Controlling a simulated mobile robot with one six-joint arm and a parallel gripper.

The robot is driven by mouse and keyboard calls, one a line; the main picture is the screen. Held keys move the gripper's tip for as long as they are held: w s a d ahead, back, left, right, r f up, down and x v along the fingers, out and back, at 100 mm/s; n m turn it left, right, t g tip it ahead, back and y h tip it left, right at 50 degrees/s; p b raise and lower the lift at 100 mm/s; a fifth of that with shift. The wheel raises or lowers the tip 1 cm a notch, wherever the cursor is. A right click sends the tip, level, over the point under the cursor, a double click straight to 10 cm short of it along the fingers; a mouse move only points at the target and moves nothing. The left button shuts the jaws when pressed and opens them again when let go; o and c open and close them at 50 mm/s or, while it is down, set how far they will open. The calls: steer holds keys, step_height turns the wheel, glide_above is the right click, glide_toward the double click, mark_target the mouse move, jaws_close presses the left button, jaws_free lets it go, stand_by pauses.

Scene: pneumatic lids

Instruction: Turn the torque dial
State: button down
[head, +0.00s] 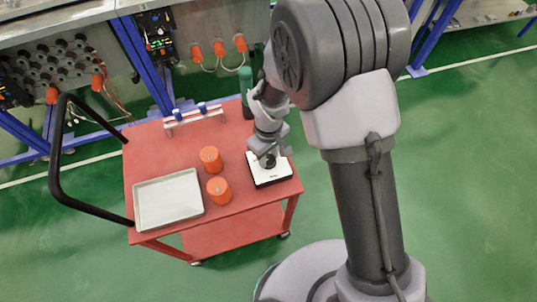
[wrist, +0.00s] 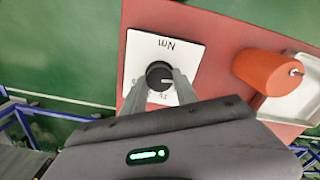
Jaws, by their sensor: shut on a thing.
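The torque dial (wrist: 159,75) is a black round knob with a white pointer line, set on a white square plate (wrist: 161,45) marked "Nm". In the wrist view the pointer line points to the right. My gripper (wrist: 160,84) has its two grey fingers on either side of the knob, shut on it. In the head view my gripper (head: 267,160) reaches down onto the white plate (head: 270,176) at the right end of the red cart, and it mostly hides the knob. Part of the plate's scale is hidden behind the fingers.
The red cart (head: 150,155) also bears two orange cylinders (head: 211,159) (head: 218,190), a pale tray (head: 168,200), a small rack with blue-topped items (head: 195,117) and a dark green bottle-like object (head: 246,92). A black handle (head: 57,150) is at the left. Panels stand behind.

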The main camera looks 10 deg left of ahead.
mark_target(269, 158)
steer(key=shift+m, duration=0.4)
steer(key=m+b, duration=0.1)
steer(key=m, duration=0.2)
steer(key=shift+m+b, duration=0.8)
steer(key=shift+m, duration=1.1)
steer(key=c, duration=0.9)
jaws_free()
steer(key=shift+c, duration=0.2)
step_height(269, 158, up, 17)
steer(key=p, duration=0.5)
steer(key=shift+r+p, duration=0.2)
steer(key=shift+p, duration=0.15)
